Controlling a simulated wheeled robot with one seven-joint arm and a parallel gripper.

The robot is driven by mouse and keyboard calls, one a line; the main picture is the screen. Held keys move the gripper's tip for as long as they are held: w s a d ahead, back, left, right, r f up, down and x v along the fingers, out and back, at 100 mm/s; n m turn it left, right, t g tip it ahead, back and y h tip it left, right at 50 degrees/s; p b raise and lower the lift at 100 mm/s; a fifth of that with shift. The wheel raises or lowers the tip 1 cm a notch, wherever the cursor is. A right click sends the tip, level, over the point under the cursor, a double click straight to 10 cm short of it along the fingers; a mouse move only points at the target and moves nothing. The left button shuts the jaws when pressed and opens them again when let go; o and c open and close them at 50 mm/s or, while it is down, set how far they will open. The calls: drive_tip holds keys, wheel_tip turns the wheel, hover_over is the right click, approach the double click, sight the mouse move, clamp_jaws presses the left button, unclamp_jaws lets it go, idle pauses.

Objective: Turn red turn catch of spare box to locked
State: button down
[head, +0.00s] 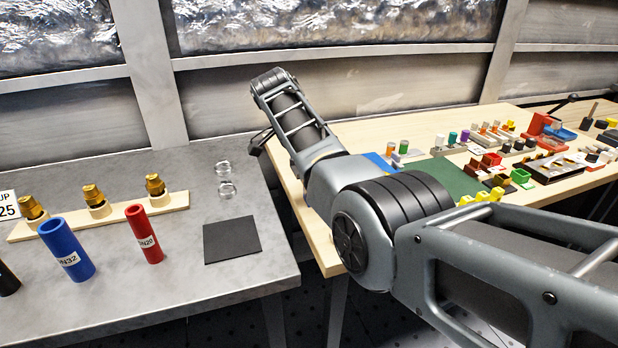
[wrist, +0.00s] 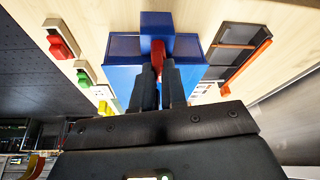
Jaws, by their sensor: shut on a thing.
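The spare box is most likely the blue box (wrist: 122,72) in the wrist view, on the pale wood bench. A red turn catch (wrist: 158,52) sits at the middle of its near side, below a blue block. My gripper (wrist: 158,68) is shut on the red catch, with its two dark fingers on either side of it. The fingers hide the lower part of the catch, so its exact angle is hard to tell. In the head view my arm covers most of the box, and a blue patch (head: 378,161) shows beside the arm.
In the wrist view, red (wrist: 60,46), green (wrist: 84,78) and yellow pieces stand left of the box. A dark tray with an orange bar (wrist: 236,46) lies to the right. In the head view, a grey table (head: 180,270) with tubes and brass fittings stands left.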

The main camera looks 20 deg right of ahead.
drive_tip(key=shift+f+m+g+b, duration=0.1)
drive_tip(key=shift+m+g+b, duration=0.4)
drive_tip(key=shift+m+b, duration=0.9)
drive_tip(key=shift+b, duration=0.35)
drive_tip(key=c, duration=1.2)
unclamp_jaws()
drive_tip(key=shift+w, duration=0.1)
drive_tip(key=shift+b+v, duration=0.3)
drive_tip(key=shift+v, duration=3.7)
